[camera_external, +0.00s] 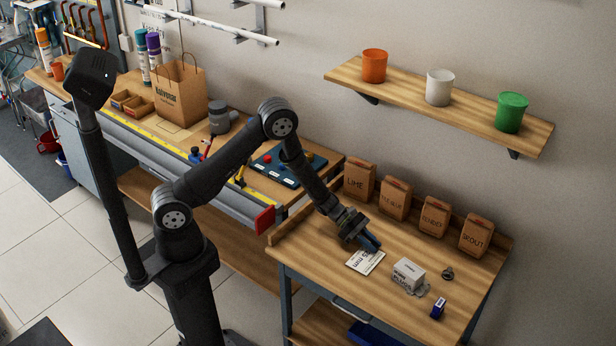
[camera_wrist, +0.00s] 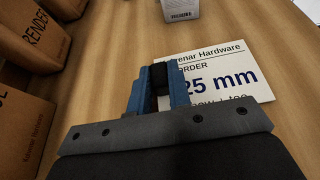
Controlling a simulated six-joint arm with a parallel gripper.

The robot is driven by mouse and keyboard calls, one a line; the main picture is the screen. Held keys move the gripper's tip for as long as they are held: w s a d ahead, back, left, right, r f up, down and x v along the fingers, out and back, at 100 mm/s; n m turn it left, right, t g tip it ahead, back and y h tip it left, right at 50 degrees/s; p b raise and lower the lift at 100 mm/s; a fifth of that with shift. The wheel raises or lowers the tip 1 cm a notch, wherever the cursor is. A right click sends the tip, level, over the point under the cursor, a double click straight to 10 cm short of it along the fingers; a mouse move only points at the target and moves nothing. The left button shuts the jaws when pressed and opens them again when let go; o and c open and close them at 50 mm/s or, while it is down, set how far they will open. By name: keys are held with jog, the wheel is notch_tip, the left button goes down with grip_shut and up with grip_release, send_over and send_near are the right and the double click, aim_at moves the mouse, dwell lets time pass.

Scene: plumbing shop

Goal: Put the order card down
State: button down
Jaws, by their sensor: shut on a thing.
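The order card (camera_external: 365,262) is white with dark print, and in the wrist view the card (camera_wrist: 232,82) reads "ORDER" and "25 mm". It lies flat on or just above the worktable, near its left side; I cannot tell whether it touches the wood. My gripper (camera_external: 372,246) points down at the card's upper edge. In the wrist view the blue fingers of my gripper (camera_wrist: 158,88) are shut at the card's left edge, with a small black block between them. The fingers and wrist hide part of the card.
A white box (camera_external: 408,273) stands right of the card on the worktable (camera_external: 335,285), with a small metal fitting (camera_external: 447,274) and a blue box (camera_external: 438,308) beyond. Several brown bags, including LIME (camera_external: 359,180), line the back. The table's front left is bare.

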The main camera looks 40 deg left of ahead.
jog(key=shift+f, duration=0.1)
jog(key=c, duration=1.3)
grip_release()
jog(key=shift+c, duration=0.2)
jog(key=shift+a+r, duration=0.25)
jog(key=shift+a, duration=0.1)
jog(key=v, duration=1.1)
jog(key=shift+a, duration=0.15)
jog(key=x, duration=1.2)
jog(key=shift+r, duration=1.65)
